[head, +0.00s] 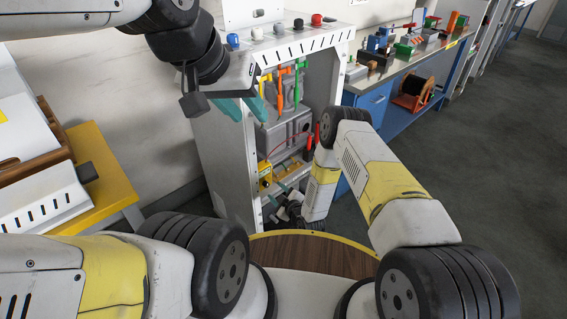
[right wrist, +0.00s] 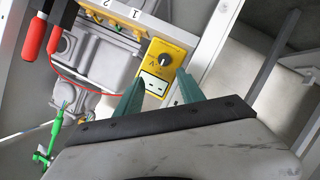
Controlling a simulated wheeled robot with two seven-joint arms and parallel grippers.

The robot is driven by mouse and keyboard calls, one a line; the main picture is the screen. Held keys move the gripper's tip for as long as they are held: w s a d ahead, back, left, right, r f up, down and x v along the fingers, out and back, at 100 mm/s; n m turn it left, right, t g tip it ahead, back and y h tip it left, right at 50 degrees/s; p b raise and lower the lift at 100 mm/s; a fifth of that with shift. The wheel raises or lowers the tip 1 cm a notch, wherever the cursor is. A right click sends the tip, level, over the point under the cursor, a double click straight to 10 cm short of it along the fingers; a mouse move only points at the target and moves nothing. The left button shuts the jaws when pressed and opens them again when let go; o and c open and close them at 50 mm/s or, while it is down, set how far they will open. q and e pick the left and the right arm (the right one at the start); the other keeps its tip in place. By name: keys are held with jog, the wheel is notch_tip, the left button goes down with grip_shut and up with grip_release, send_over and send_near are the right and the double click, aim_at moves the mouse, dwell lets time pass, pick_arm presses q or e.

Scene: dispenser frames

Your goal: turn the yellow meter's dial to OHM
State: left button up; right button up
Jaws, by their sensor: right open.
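The yellow meter (right wrist: 147,68) has a round black dial (right wrist: 165,60), with a letter A readable beside it and a pale display below. The dial's pointer direction and other markings are too small to tell. In the head view the meter (head: 265,170) is on a lower level of the white frame. My right gripper (right wrist: 160,78) is open, its teal fingers spread in front of the meter's lower part, with the dial beyond the tips. I cannot tell whether they touch it. My left gripper (head: 250,112) is open and empty near the frame's upper left edge.
The white frame (head: 232,165) has hanging green and orange tools (head: 281,88) above the meter. A red lead (right wrist: 75,83) runs to the meter, beside red-handled probes (right wrist: 39,38) and a grey housing (right wrist: 100,65). A blue workbench (head: 375,103) stands right.

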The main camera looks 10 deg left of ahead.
aim_at(267, 186)
jog(key=x, duration=0.2)
jog(key=f+x, duration=0.1)
jog(key=x, duration=0.4)
jog(key=shift+s+a+f, duration=0.1)
jog(key=shift+a+f, duration=0.1)
jog(key=shift+f, duration=0.05)
grip_shut()
